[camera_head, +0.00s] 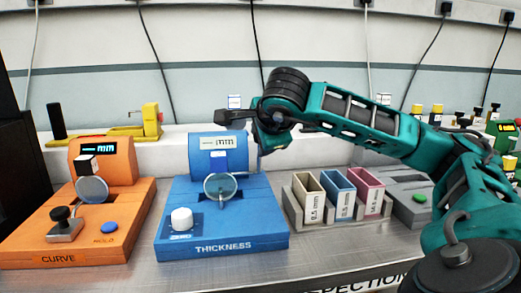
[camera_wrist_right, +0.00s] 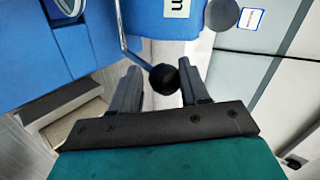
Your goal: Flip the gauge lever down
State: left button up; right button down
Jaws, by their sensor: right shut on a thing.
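The blue thickness gauge (camera_head: 222,225) stands left of centre in the head view, with a display box, a round lens and a white knob. Its thin metal lever (camera_wrist_right: 121,30) runs along the gauge's side in the wrist view and ends in a black ball knob (camera_wrist_right: 165,79). My right gripper (camera_head: 222,117) is at the top right of the gauge, shut on the lever's knob, which sits between its fingers in the wrist view. In the head view the knob is hidden behind the gripper. My left gripper is not in view.
An orange curve gauge (camera_head: 102,200) with its own black knob stands to the left. White, blue and pink bins (camera_head: 370,190) stand to the right, beside a grey device (camera_head: 405,205) with a green button. A white ledge runs behind, with several small items on it.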

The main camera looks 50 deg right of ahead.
aim_at(260, 160)
jog(key=shift+s+a+f+b, duration=0.1)
jog(key=shift+s+f+b, duration=0.1)
jog(key=shift+f, duration=0.2)
jog(key=shift+s+a+f+b, duration=0.1)
jog(key=shift+s+f+b, duration=0.1)
jog(key=shift+f, duration=0.2)
jog(key=shift+s+a+f+b, duration=0.3)
jog(key=shift+s+a+b, duration=0.05)
jog(key=shift+b, duration=0.25)
jog(key=shift+s+a+f+b, duration=0.2)
jog(key=shift+s+a+b, duration=0.05)
jog(key=shift+s+b, duration=0.05)
jog(key=shift+s+a+f, duration=0.15)
jog(key=shift+s+f, duration=0.05)
jog(key=shift+f, duration=0.1)
pick_arm(q)
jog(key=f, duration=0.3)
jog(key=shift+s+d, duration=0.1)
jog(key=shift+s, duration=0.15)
jog(key=shift+b, duration=0.3)
pick_arm(e)
jog(key=shift+a+f, duration=0.1)
jog(key=c, duration=0.9)
grip_release()
jog(key=shift+s, duration=0.15)
jog(key=shift+c, duration=0.2)
jog(key=o, duration=0.6)
jog(key=shift+r, duration=0.2)
